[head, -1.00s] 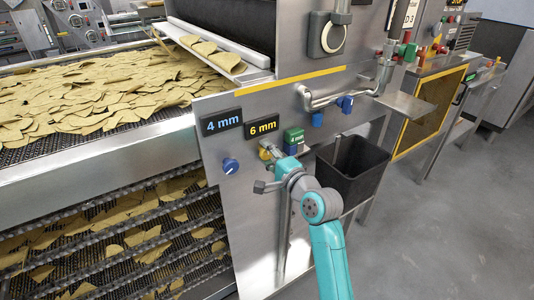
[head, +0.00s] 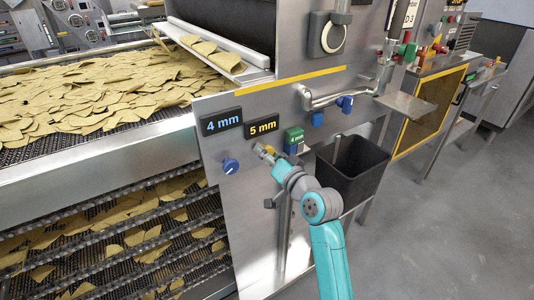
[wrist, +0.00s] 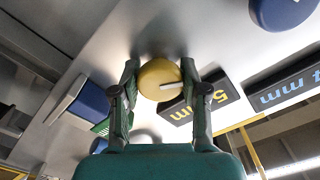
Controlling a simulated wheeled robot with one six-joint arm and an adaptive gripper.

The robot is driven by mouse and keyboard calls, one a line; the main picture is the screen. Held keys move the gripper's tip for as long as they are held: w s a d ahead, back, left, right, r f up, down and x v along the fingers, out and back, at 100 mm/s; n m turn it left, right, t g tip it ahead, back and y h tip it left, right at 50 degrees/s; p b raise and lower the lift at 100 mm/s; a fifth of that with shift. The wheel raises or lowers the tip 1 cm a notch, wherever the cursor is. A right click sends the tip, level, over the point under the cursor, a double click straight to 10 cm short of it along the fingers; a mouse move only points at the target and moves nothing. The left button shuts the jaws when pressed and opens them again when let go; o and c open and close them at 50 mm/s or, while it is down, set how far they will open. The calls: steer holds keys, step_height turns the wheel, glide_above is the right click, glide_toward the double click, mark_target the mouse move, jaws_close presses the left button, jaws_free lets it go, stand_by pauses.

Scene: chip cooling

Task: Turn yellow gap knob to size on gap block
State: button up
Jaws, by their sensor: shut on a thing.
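The yellow knob (wrist: 156,84) sits on the steel panel, with a white pointer line on its face. My gripper (head: 264,151) is shut on it, one finger on each side in the wrist view. In the head view the fingers mostly hide the knob. The display above it (head: 262,126) reads 5 mm in yellow; it also shows upside down in the wrist view (wrist: 208,101). The green gap block (head: 293,136) is right of the knob and carries a small label that seems to read 4 mm.
A blue knob (head: 230,166) sits left under a blue 4 mm display (head: 221,123). A black bin (head: 352,170) stands right of my arm. A bent steel pipe (head: 330,99) and blue handle (head: 345,104) jut out above. Chips cover the conveyor (head: 100,165) at left.

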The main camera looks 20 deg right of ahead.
steer(key=n, duration=0.5)
steer(key=shift+f+n, duration=0.15)
steer(key=shift+n, duration=0.15)
steer(key=n, duration=0.5)
steer(key=shift+n, duration=0.3)
steer(key=o, duration=1.2)
steer(key=shift+c, duration=0.2)
steer(key=v, duration=1.2)
